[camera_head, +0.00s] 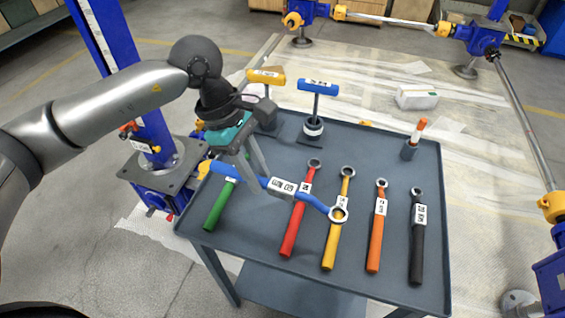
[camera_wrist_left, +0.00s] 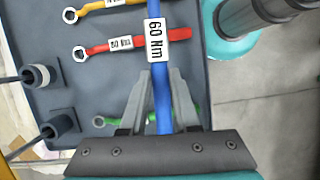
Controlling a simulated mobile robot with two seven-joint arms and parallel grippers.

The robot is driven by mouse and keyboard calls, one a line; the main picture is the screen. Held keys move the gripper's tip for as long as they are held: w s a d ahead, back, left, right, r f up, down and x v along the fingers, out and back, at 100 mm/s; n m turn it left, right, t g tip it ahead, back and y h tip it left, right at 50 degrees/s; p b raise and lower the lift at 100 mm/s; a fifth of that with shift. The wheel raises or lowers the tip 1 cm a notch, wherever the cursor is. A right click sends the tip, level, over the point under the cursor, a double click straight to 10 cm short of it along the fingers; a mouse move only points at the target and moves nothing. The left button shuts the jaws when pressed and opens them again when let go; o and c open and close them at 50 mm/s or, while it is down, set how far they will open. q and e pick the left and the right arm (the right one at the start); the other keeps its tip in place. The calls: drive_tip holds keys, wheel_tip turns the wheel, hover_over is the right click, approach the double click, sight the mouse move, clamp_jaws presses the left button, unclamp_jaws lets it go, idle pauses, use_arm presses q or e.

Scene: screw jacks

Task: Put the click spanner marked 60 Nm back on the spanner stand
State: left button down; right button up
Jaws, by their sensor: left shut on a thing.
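The blue click spanner (camera_head: 312,199) has a white label, readable as 60 Nm in the left wrist view (camera_wrist_left: 155,40). My left gripper (camera_head: 262,183) is shut on it, also in the left wrist view (camera_wrist_left: 160,80). The spanner is held across the grey table (camera_head: 290,268), its ring end overlapping the yellow spanner (camera_head: 338,240) in the head view. I cannot tell the height between them. Green (camera_head: 219,205), red (camera_head: 297,220), orange (camera_head: 377,235) and black (camera_head: 416,245) spanners lie in a row. No separate spanner stand can be made out. My right gripper is out of view.
A yellow T-handle tool (camera_head: 266,76) and a blue one (camera_head: 319,86) stand upright at the table's back. An orange-and-white marker-like item (camera_head: 417,131) stands in a dark holder at back right. A blue jack (camera_head: 155,150) rises left of the table.

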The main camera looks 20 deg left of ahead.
use_arm(q)
drive_tip(key=w+r+n+t+y+b, duration=0.3)
drive_tip(key=r+n, duration=0.6)
drive_tip(key=n, duration=1)
drive_tip(key=shift+t+y, duration=0.4)
drive_tip(key=shift+t, duration=0.3)
drive_tip(key=f+b, duration=0.1)
drive_tip(key=f, duration=0.4)
drive_tip(key=f+b, duration=0.1)
drive_tip(key=f, duration=0.3)
drive_tip(key=a+f+b, duration=0.1)
drive_tip(key=f, duration=0.4)
drive_tip(key=shift+w+f+b, duration=0.3)
drive_tip(key=shift+b, duration=0.05)
drive_tip(key=shift+f+b, duration=0.65)
drive_tip(key=shift+f, duration=1.8)
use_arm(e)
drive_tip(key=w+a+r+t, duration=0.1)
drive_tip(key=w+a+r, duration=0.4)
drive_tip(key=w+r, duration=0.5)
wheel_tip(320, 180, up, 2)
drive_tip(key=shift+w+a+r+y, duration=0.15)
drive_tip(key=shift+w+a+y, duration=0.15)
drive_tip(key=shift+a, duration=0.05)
